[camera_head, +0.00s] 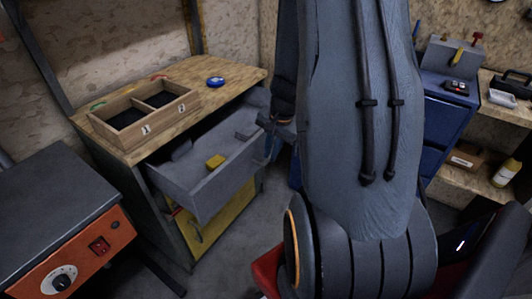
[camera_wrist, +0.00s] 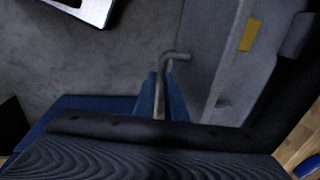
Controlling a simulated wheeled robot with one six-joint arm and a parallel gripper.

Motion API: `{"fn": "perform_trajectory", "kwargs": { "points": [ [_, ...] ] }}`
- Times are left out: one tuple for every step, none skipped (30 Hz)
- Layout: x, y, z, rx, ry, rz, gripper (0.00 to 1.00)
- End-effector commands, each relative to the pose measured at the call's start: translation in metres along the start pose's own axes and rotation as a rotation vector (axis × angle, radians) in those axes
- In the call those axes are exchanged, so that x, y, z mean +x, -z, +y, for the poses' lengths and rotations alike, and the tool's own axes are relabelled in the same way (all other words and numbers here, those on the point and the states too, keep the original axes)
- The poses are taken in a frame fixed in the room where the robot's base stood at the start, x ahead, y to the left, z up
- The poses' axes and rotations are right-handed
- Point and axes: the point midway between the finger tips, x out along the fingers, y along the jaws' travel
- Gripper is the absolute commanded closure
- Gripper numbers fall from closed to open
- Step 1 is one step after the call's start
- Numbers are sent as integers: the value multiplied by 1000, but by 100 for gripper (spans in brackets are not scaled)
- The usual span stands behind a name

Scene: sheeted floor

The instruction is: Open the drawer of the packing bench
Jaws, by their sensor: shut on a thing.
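The packing bench has a wooden top (camera_head: 222,95) and stands left of centre in the head view. Its grey drawer (camera_head: 195,192) is pulled well out, with its inside showing from above. A yellow block (camera_head: 215,161) and grey pieces lie in it. In the wrist view the drawer wall (camera_wrist: 206,55) runs along the right. My gripper (camera_wrist: 166,92) has blue fingers closed around a bent grey bar handle (camera_wrist: 177,56) beside the drawer. In the head view my gripper (camera_head: 272,147) is at the drawer's right side, partly hidden by my arm; the handle cannot be made out there.
A two-compartment wooden tray (camera_head: 144,133) and a blue disc (camera_head: 215,81) are on the bench top. A grey and orange machine (camera_head: 82,258) stands at front left. A blue cabinet (camera_head: 440,125) and wooden shelves (camera_head: 465,182) are at right. Grey floor (camera_head: 228,240) is clear before the bench.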

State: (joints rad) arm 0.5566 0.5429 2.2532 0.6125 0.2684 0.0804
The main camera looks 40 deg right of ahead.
Motion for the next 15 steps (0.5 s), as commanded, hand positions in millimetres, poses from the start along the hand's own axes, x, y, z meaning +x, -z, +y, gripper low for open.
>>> {"fn": "perform_trajectory", "kwargs": {
  "points": [
    [0, -2, 1, 1, -1, -5, 100],
    [0, -1, 2, 1, -1, -5, 100],
    [0, -1, 2, 2, -1, -5, 100],
    [0, -1, 2, 2, -1, -5, 100],
    [0, -1, 2, 2, -1, -5, 100],
    [-1, -1, 2, 2, -1, -5, 100],
    [-1, -1, 2, 3, -1, -5, 100],
    [0, -1, 2, 3, -1, -5, 100],
    [0, -1, 2, 3, -1, -5, 100],
    [0, -1, 2, 3, -1, -5, 100],
    [0, -1, 2, 2, -1, -5, 88],
    [0, -1, 2, 2, -1, -5, 81],
    [0, -1, 2, 2, -1, -4, 76],
    [0, -1, 2, 2, -1, -4, 71],
    [0, -1, 1, 2, -1, -4, 71]
  ]
}}
